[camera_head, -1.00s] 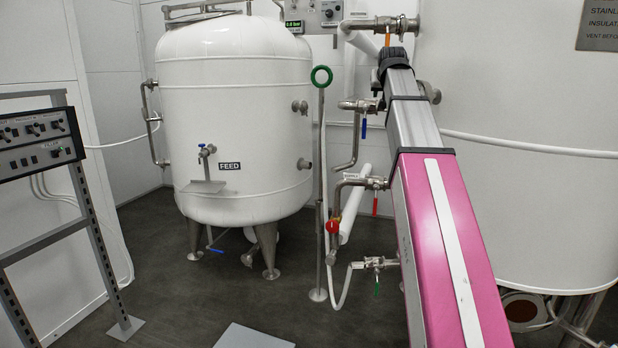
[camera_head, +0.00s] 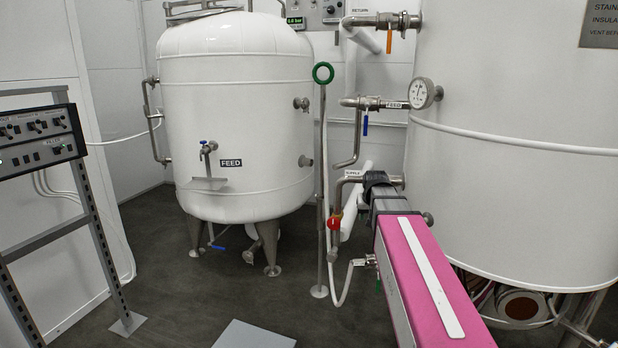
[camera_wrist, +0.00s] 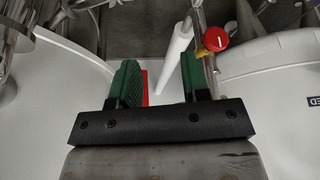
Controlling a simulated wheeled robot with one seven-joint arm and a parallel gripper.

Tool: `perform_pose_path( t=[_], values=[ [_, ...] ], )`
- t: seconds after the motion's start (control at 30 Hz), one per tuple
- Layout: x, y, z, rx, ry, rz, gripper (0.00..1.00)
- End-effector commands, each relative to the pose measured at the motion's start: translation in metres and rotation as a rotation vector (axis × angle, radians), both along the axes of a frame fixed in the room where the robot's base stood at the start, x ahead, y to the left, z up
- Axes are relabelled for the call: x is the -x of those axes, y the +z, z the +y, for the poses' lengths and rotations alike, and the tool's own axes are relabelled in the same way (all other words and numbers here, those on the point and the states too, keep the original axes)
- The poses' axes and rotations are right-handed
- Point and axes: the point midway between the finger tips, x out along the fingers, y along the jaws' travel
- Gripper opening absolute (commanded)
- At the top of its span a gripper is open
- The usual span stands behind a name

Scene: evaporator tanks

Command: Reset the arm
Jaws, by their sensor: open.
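My arm, pink and grey, reaches forward at right of centre in the head view, its black end beside the supply valve (camera_head: 354,177). That end hides most of this valve. The fingers do not show clearly there. In the wrist view my gripper (camera_wrist: 160,80) is open, its two green fingers apart. Nothing is held. A white pipe (camera_wrist: 176,58) and a red strip, perhaps a valve lever, show between or beyond the fingers. A red knob (camera_wrist: 216,39) is just past the right finger; in the head view it is left of my arm's end.
A white feed tank (camera_head: 235,110) stands at left centre and a larger white tank (camera_head: 520,180) close right of my arm. A pole with a green ring (camera_head: 322,73), a feed valve (camera_head: 365,103) and a gauge (camera_head: 421,93) are nearby. A control panel (camera_head: 38,138) stands left.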

Motion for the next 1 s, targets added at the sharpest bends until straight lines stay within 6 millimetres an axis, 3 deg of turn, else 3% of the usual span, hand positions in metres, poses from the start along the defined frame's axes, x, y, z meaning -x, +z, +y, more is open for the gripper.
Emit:
perform_pose_path(
  t=[0.03,0.2,0.6,0.8,1.0],
  values=[
    [0.015,-0.021,0.003,-0.002,0.003,0.031,0.43],
    [0.054,-0.080,0.010,-0.006,0.012,0.123,0.43],
    [0.159,-0.193,0.024,-0.015,0.028,0.337,0.43],
    [0.193,-0.222,0.027,-0.017,0.033,0.402,0.43],
    [0.202,-0.228,0.028,-0.018,0.035,0.418,0.43]
  ],
)
